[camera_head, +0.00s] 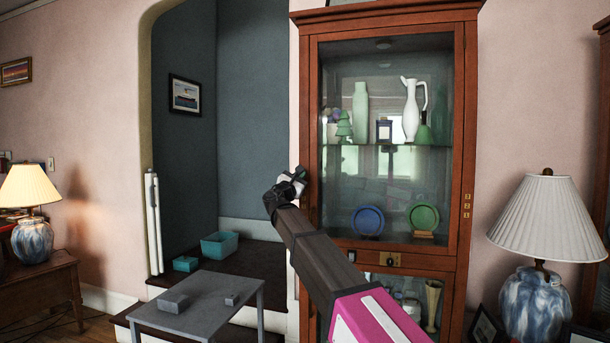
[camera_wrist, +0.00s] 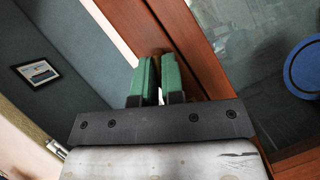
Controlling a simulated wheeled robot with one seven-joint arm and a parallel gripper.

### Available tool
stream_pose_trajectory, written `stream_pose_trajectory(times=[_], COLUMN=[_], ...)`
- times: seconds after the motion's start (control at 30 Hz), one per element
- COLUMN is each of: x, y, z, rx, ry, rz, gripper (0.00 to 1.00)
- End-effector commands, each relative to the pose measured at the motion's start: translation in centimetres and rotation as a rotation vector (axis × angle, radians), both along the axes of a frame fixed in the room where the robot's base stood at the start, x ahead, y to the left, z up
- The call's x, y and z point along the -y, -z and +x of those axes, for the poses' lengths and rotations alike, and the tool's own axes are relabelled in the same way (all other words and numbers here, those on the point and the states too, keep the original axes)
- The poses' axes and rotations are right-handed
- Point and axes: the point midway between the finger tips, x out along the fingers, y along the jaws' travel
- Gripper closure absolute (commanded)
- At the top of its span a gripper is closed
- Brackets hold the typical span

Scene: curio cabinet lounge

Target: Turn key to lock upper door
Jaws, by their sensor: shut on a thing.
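The upper door (camera_head: 459,140) of the wooden cabinet is a tall glass panel in a reddish-brown frame, and it looks closed. My gripper (camera_head: 297,177) is at the left edge of this door, about mid-height. In the wrist view its two green fingers (camera_wrist: 157,72) point at the wooden door frame (camera_wrist: 196,45). They are shut on a small brass-coloured thing, apparently the key (camera_wrist: 157,60), which is mostly hidden between them. The keyhole and the key's angle cannot be seen. In the head view the gripper hides the key.
Behind the glass stand vases, a white jug (camera_head: 411,108), a blue plate (camera_head: 369,220) and a green plate (camera_head: 424,217). A low grey table (camera_head: 205,290) stands at the lower left. A lamp (camera_head: 548,220) is at the right. The alcove (camera_head: 245,110) opens left of the cabinet.

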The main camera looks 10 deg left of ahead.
Motion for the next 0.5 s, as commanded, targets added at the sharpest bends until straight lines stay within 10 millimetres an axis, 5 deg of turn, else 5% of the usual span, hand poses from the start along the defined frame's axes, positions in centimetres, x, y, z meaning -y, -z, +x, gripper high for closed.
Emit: stream_pose_trajectory(times=[0.5], x=[-0.47], y=[-0.97], z=[0.5], rx=[0.077], ry=[0.004], rz=[0.942], gripper=[1.0])
